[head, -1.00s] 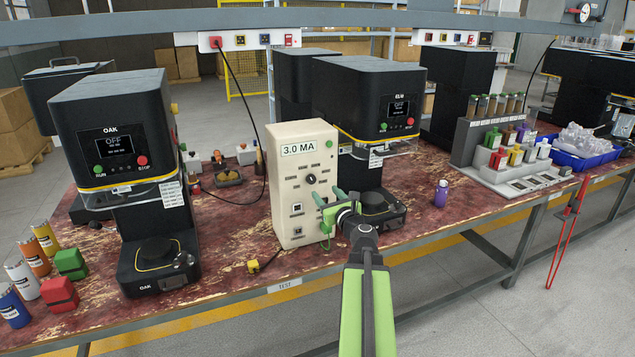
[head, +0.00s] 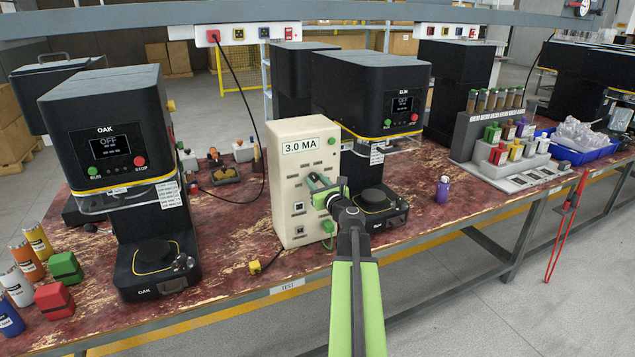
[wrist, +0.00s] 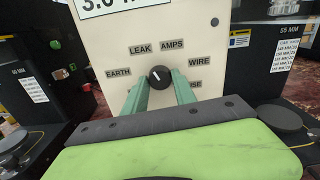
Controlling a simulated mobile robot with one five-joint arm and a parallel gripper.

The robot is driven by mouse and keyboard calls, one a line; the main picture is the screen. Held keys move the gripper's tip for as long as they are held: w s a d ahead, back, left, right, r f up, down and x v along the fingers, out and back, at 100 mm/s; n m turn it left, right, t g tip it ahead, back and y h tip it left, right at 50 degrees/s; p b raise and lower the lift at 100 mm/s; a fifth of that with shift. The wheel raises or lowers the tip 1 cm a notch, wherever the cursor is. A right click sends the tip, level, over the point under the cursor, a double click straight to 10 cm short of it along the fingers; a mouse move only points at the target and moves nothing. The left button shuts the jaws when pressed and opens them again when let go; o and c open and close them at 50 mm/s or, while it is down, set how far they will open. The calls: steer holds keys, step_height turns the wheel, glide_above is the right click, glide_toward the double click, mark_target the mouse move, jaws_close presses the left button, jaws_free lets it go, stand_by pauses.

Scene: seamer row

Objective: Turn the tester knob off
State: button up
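The tester (head: 290,215) is a cream box with a "3.0 MA" display, standing on the red worn bench. Its black round knob (wrist: 160,76) shows in the wrist view with a white mark tilted up and left, toward the LEAK side. In the head view my gripper (head: 316,186) is at the tester's front and hides the knob.
The OAK seamer (head: 108,150) stands left of the tester and the ELM seamer (head: 368,95) right behind it. A yellow plug (head: 254,267) lies by the tester's foot. A purple bottle (head: 442,189) stands to the right.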

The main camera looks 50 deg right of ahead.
jaws_close()
steer(key=shift+s+d, duration=0.15)
steer(key=shift+d, duration=0.15)
steer(key=shift+a, duration=0.2)
